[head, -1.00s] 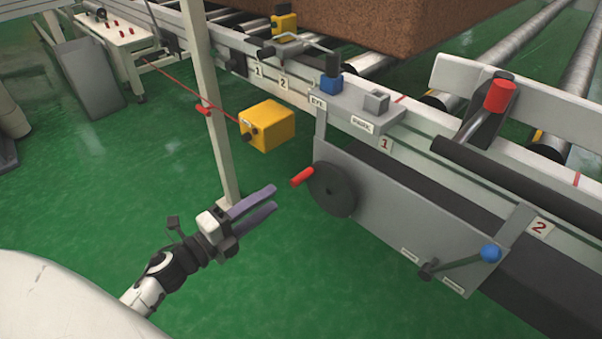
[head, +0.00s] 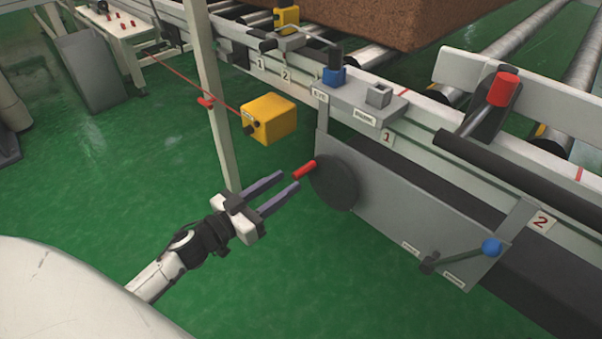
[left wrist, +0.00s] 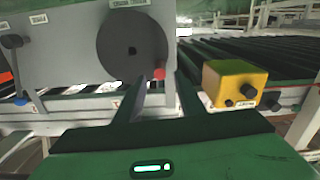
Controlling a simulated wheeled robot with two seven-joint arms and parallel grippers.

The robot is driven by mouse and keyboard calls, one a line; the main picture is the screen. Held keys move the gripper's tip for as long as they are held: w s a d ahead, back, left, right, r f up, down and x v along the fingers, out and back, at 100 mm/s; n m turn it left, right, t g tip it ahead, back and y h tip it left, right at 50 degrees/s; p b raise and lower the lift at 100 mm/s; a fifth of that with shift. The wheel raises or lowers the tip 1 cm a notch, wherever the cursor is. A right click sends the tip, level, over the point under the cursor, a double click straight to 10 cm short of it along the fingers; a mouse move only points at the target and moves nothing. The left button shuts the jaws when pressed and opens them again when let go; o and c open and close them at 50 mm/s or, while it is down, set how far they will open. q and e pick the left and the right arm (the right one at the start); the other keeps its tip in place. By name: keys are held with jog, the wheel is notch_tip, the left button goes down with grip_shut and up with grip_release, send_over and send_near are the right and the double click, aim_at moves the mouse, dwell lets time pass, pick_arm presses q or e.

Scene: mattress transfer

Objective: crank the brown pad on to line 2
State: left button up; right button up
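The brown pad (head: 370,18) lies on the rollers at the top of the head view, partly cut off. A dark crank wheel (head: 335,182) with a red handle (head: 304,170) is on the grey side panel. My left gripper (head: 291,180) is open, its two purple fingers just short of the handle. In the left wrist view, the red handle (left wrist: 159,73) shows between and beyond the fingertips, with the wheel (left wrist: 125,45) behind it. The line 2 label (head: 541,221) and a red mark (head: 577,160) are farther right along the rail. My right gripper is not in view.
A red-topped lever (head: 503,88) stands on the rail.

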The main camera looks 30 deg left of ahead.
aim_at(294, 176)
pick_arm(q)
jog(key=b+x, duration=0.1)
jog(key=x, duration=0.4)
jog(key=shift+w+d, duration=0.1)
jog(key=shift+w, duration=0.25)
jog(key=shift+w+d, duration=0.1)
jog(key=shift+w, duration=0.35)
grip_shut()
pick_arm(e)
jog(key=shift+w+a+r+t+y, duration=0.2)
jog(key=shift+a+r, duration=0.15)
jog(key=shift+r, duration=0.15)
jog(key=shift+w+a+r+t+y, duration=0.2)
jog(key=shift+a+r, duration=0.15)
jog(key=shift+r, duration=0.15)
